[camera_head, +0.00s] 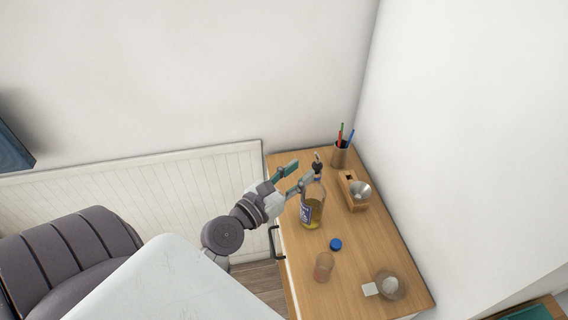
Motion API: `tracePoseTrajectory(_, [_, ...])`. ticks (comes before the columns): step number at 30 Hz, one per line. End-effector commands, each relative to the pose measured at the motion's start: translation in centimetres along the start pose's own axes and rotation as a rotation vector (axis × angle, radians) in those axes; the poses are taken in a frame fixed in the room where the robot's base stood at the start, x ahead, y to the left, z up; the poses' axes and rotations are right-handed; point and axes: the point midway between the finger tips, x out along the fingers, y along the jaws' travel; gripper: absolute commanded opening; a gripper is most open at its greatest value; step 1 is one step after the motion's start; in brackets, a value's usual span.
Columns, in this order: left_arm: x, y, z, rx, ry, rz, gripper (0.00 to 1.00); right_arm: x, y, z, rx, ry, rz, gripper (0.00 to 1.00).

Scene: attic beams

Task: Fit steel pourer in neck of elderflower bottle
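The elderflower bottle (313,210), clear with yellowish liquid and a blue-white label, stands upright on the wooden cabinet top. The steel pourer (318,162), with a dark lower part, shows upright at the top of the bottle neck. I cannot tell how deep it sits in the neck. My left gripper (305,169) is at the neck's left, its two green-padded fingers spread apart. One fingertip overlaps the neck and pourer area in the picture, and I cannot tell whether it touches. Nothing shows held between the fingers. My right gripper is not in view.
On the wooden top (362,250) are a blue cap (336,244), an orange-tinted jar (323,267), a glass bowl (390,285) beside a white block (370,289), a wooden holder (354,195) with a metal funnel (361,190), and a pen cup (340,156). Walls stand close behind and right.

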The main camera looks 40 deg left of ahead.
Motion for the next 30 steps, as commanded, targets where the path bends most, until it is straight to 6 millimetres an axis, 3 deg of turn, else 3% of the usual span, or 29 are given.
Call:
tracePoseTrajectory(3, [-2.5, 0.0, -0.1, 0.000, 0.004, -0.002, 0.35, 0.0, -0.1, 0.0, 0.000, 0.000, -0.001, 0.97])
tracePoseTrajectory(9, [-4.7, 0.0, 0.0, 0.001, 0.001, -0.001, 0.35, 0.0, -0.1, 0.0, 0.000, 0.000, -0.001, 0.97])
tracePoseTrajectory(30, [-5.1, -0.2, 0.0, 0.011, 0.002, -0.005, 0.35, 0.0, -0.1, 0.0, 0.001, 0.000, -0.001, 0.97])
